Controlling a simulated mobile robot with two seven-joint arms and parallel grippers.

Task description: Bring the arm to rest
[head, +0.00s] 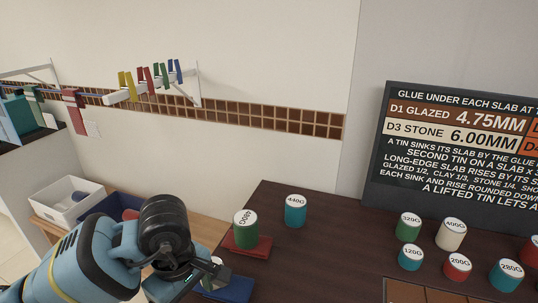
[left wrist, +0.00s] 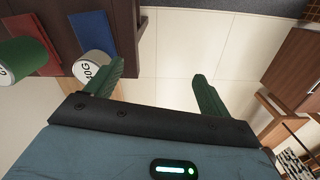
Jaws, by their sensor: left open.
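My left gripper (head: 208,274) is at the lower left of the head view, by the dark table's left edge. In the left wrist view its two green fingers (left wrist: 158,76) are apart, with only pale floor showing between them. A white-topped tin (left wrist: 92,64) stands on a blue slab (left wrist: 90,30), just outside one finger; I cannot tell if they touch. In the head view my gripper mostly hides that tin, and the blue slab (head: 238,289) shows beside it. A green tin marked 480G (head: 245,231) stands on a red slab (head: 262,249). My right gripper is not in view.
More tins, such as the teal 440G tin (head: 295,211) and white 600G tin (head: 451,235), stand on the dark table (head: 335,245). A sign board (head: 455,165) stands behind. White (head: 68,200) and blue (head: 112,203) bins sit at left. A peg rack (head: 150,85) juts from the wall.

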